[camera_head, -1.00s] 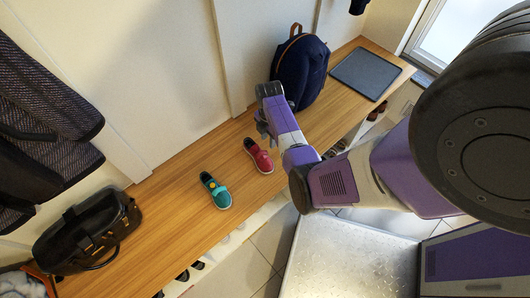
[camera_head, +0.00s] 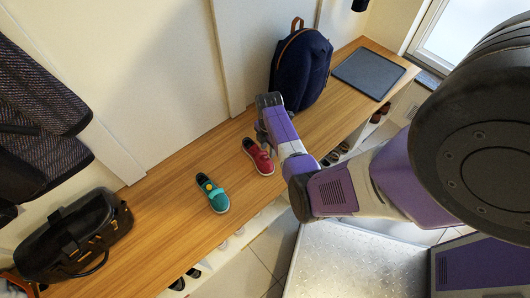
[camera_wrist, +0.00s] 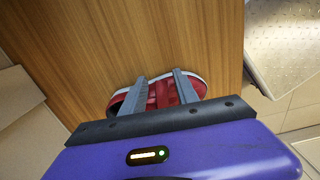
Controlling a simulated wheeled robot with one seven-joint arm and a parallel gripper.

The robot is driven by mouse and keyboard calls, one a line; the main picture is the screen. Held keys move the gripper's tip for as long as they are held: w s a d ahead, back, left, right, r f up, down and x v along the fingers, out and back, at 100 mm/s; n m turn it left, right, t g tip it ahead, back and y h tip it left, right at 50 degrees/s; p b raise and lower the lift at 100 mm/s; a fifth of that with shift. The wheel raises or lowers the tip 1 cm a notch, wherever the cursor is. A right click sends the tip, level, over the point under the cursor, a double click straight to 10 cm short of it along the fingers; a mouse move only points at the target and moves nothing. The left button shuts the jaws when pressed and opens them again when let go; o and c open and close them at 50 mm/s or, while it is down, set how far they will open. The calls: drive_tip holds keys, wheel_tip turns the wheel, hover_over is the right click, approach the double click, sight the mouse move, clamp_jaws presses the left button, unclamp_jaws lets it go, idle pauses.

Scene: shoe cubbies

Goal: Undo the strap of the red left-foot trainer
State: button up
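The red trainer (camera_head: 257,156) stands on the wooden bench, right of a teal shoe. It has a pale sole edge. In the wrist view the red trainer (camera_wrist: 198,86) lies beneath my fingers, with a red strap (camera_wrist: 160,95) across its middle. My gripper (camera_head: 262,135) is just above and beside the trainer in the head view. In the wrist view my gripper (camera_wrist: 153,85) is open, its two fingers apart over the trainer with the strap between them. Whether the fingers touch the trainer, I cannot tell. The gripper body hides the trainer's near side.
The teal shoe (camera_head: 213,194) with a yellow spot stands left of the trainer. A black bag (camera_head: 72,238) is at the bench's left end. A navy backpack (camera_head: 302,68) and a dark mat (camera_head: 368,74) are to the right. Shoes sit in cubbies below.

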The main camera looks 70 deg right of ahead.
drive_tip(key=shift+f+b, duration=0.5)
drive_tip(key=shift+f, duration=0.1)
idle(0.3)
drive_tip(key=c, duration=0.6)
drive_tip(key=shift+r, duration=0.15)
drive_tip(key=shift+r+p, duration=0.3)
drive_tip(key=shift+p, duration=0.25)
drive_tip(key=shift+c, duration=0.4)
drive_tip(key=shift+r+p, duration=0.3)
drive_tip(key=shift+r, duration=0.1)
drive_tip(key=shift+a+r+h+p, duration=0.15)
drive_tip(key=shift+r+h+p, duration=0.15)
drive_tip(key=shift+p, duration=0.3)
drive_tip(key=shift+a+r+h+p, duration=0.1)
drive_tip(key=shift+r+h+p, duration=0.1)
drive_tip(key=shift+h+p, duration=0.15)
